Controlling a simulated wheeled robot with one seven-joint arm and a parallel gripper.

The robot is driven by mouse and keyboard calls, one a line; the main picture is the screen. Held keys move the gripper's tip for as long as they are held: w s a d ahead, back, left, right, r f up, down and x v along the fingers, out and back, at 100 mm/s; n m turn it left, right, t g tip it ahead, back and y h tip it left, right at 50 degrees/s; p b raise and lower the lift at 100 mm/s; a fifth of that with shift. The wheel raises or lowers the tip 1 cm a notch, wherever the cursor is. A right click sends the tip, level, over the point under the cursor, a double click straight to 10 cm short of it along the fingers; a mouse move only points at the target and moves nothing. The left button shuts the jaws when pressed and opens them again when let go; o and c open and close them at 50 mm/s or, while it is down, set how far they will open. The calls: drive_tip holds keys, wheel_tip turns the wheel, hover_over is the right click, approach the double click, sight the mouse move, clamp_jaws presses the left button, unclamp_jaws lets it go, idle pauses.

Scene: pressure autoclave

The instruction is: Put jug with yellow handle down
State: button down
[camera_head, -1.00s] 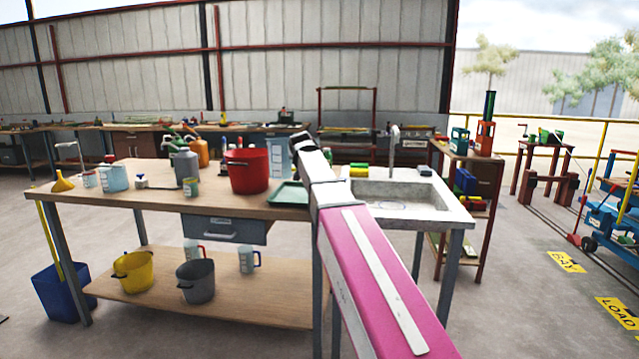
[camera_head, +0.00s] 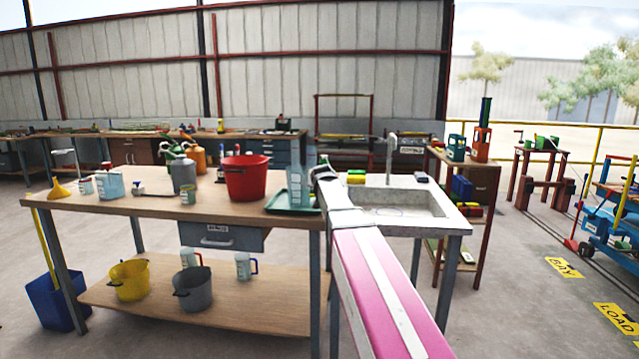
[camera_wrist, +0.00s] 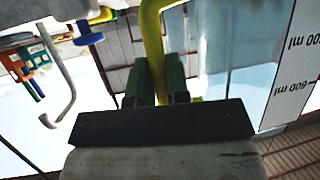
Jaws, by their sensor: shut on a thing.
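The jug with the yellow handle (camera_head: 296,188) is pale blue and translucent, at the right end of the wooden bench. In the head view it appears upright at the green tray (camera_head: 278,208); I cannot tell whether its base touches the tray. The yellow handle (camera_wrist: 152,30) runs between the green fingers of my gripper (camera_wrist: 157,75), which is shut on it. The jug's wall and its white scale with "600 ml" fill the right of the wrist view. In the head view my arm partly hides my gripper (camera_head: 322,168), and the handle cannot be made out.
A red pot (camera_head: 247,178) stands just left of the tray. The sink (camera_head: 400,203) with its tall tap (camera_head: 391,155) lies to the right, with yellow and green sponges (camera_head: 356,177) at its back edge. Bottles and another jug (camera_head: 109,186) stand farther left on the bench.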

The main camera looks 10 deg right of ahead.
drive_tip(key=shift+f, duration=0.1)
drive_tip(key=c, duration=1.1)
unclamp_jaws()
drive_tip(key=shift+r, duration=0.2)
drive_tip(key=v, duration=1.2)
